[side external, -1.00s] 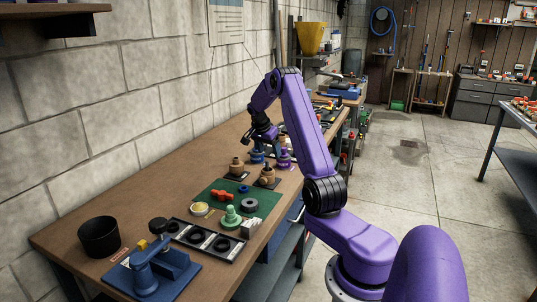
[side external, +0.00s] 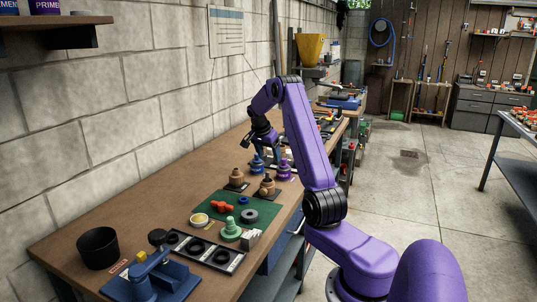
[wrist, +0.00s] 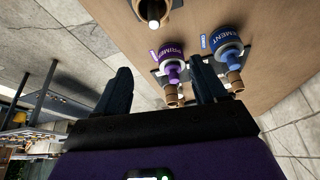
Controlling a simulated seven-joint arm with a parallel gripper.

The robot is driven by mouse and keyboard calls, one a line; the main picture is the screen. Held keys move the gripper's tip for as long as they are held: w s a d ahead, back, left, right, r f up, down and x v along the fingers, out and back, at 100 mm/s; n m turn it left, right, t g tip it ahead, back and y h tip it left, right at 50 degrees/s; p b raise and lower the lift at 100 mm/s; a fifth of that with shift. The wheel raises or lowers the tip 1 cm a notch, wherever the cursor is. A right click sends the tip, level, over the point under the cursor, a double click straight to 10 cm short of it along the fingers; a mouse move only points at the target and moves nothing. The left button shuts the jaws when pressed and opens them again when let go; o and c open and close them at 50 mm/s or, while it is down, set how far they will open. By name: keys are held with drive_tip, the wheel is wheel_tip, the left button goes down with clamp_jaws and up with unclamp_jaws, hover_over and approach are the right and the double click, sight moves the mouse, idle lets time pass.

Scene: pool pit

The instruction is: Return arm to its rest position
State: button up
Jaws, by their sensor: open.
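My gripper (side external: 262,140) hangs over the far part of the workbench (side external: 160,185), above the bottles, with its fingers apart. In the wrist view my gripper (wrist: 160,88) shows two dark fingers spread wide with nothing held between them. Beyond the fingertips are a purple bottle (wrist: 171,54) marked PRIMER and a blue bottle (wrist: 224,42) marked as cement. In the side view the blue bottle (side external: 257,163) and the purple bottle (side external: 283,170) stand just below and beside the gripper. The arm is raised and bent.
A green mat (side external: 228,206) holds a red fitting (side external: 223,208) and small parts. A black tray (side external: 205,250), black bin (side external: 98,247) and blue vise (side external: 152,278) are at the near end. A block wall (side external: 120,100) runs along the left.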

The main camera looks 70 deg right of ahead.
idle(0.5)
drive_tip(key=w+a+r+n+t+y, duration=0.1)
drive_tip(key=w+a+n, duration=0.15)
drive_tip(key=a, duration=0.55)
drive_tip(key=w+a+r+n, duration=0.15)
drive_tip(key=a+n, duration=0.25)
drive_tip(key=a, duration=0.5)
drive_tip(key=w+a+r+n+t+y, duration=0.1)
drive_tip(key=w+a+n, duration=0.2)
drive_tip(key=a, duration=0.5)
drive_tip(key=s+a+r+n, duration=0.1)
drive_tip(key=s+a+n, duration=0.3)
drive_tip(key=a, duration=0.7)
drive_tip(key=s+a+n+y, duration=0.2)
drive_tip(key=s+a+n, duration=0.8)
drive_tip(key=s+a, duration=0.35)
drive_tip(key=s+a+f+n+g+y, duration=0.1)
drive_tip(key=s+n, duration=0.8)
drive_tip(key=s, duration=0.6)
drive_tip(key=shift+s+a, duration=0.2)
drive_tip(key=shift+s, duration=0.1)
